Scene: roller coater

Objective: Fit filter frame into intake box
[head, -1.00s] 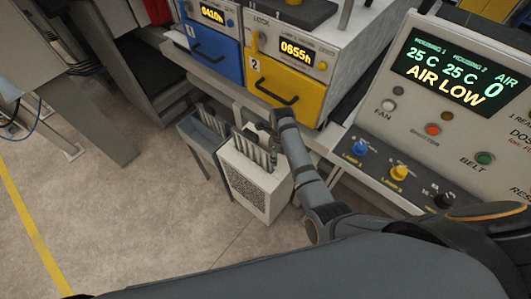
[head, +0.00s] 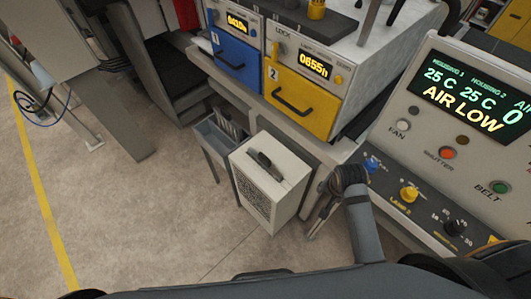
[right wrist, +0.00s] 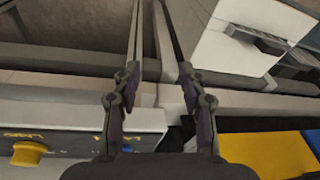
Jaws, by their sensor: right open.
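The white intake box (head: 262,205) with a speckled front panel stands low in the head view, below the yellow drawer. Its top is a flat white plate with a dark handle (head: 262,160); I cannot tell whether this is the filter frame or a lid. The box's inside is hidden. My right gripper (head: 320,217) points down to the right of the box, apart from it. In the right wrist view its fingers (right wrist: 160,82) are spread with nothing between them, and the white top and handle (right wrist: 257,40) show at upper right. My left gripper is not in view.
A grey bin (head: 212,143) with dark slats inside stands behind the box. The blue drawer (head: 235,60) and yellow drawer (head: 298,98) are above. The control panel (head: 440,150), reading AIR LOW, stands close to my right arm.

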